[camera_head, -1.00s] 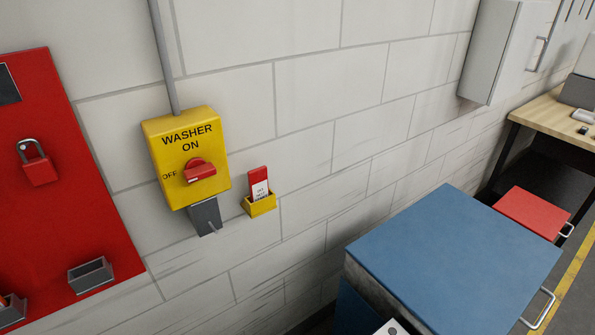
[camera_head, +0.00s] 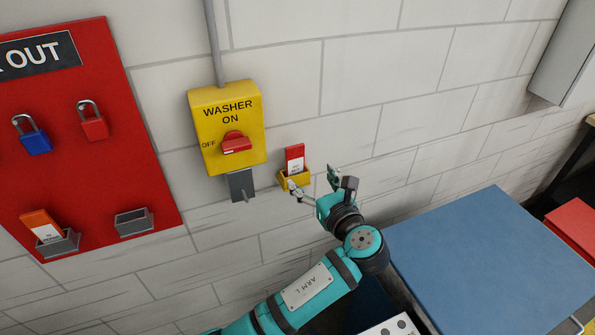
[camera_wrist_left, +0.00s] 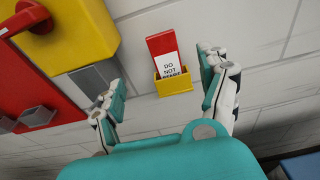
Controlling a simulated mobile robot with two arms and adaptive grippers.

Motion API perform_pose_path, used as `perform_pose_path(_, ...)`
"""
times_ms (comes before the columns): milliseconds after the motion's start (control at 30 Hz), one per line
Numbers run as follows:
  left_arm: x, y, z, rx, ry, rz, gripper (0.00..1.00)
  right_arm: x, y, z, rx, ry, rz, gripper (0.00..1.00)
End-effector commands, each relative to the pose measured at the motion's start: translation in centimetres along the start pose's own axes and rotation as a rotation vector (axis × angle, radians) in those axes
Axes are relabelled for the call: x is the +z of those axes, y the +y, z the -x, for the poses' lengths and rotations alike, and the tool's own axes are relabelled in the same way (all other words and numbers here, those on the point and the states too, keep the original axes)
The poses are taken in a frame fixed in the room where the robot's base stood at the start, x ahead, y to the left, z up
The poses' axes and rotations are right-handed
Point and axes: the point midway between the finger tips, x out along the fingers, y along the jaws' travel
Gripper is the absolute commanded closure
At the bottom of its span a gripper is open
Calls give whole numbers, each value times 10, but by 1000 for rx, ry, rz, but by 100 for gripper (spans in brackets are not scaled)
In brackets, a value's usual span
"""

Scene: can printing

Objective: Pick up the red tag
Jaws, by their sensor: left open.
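The red tag (camera_head: 294,157) with a white label stands upright in a small yellow holder (camera_head: 283,183) on the wall, right of the yellow washer switch box. In the left wrist view the tag (camera_wrist_left: 161,45) reads "DO NOT" and its lower part is hidden in the yellow holder (camera_wrist_left: 174,84). My left gripper (camera_head: 311,178) is open and empty, close to the holder at its lower right. In the left wrist view the tag shows beyond and between the spread fingers (camera_wrist_left: 165,95), with no finger touching it. My right gripper is not in view.
The yellow switch box (camera_head: 227,132) has a red knob and a grey bracket below. A red lockout board (camera_head: 85,170) holds a blue padlock (camera_head: 36,142), a red padlock (camera_head: 94,127), and an orange tag (camera_head: 41,224). A blue cabinet (camera_head: 490,255) stands at lower right.

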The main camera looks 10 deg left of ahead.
Motion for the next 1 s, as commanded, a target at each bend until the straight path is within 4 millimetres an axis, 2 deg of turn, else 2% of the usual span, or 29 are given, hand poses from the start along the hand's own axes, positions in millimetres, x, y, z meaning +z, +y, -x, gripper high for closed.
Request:
perform_pose_path(33,-8,0,-14,1,-3,2,23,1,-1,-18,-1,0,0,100)
perform_pose_path(200,-8,0,-49,1,-3,2,23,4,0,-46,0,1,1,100)
perform_pose_path(300,-6,-1,-64,-1,-1,2,23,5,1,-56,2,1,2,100)
perform_pose_path(567,-4,-1,-80,-1,1,0,23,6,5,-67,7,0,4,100)
perform_pose_path(800,-10,-4,-106,-1,0,3,23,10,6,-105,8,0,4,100)
perform_pose_path(1000,-6,-4,-126,-1,1,1,23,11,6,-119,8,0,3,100)
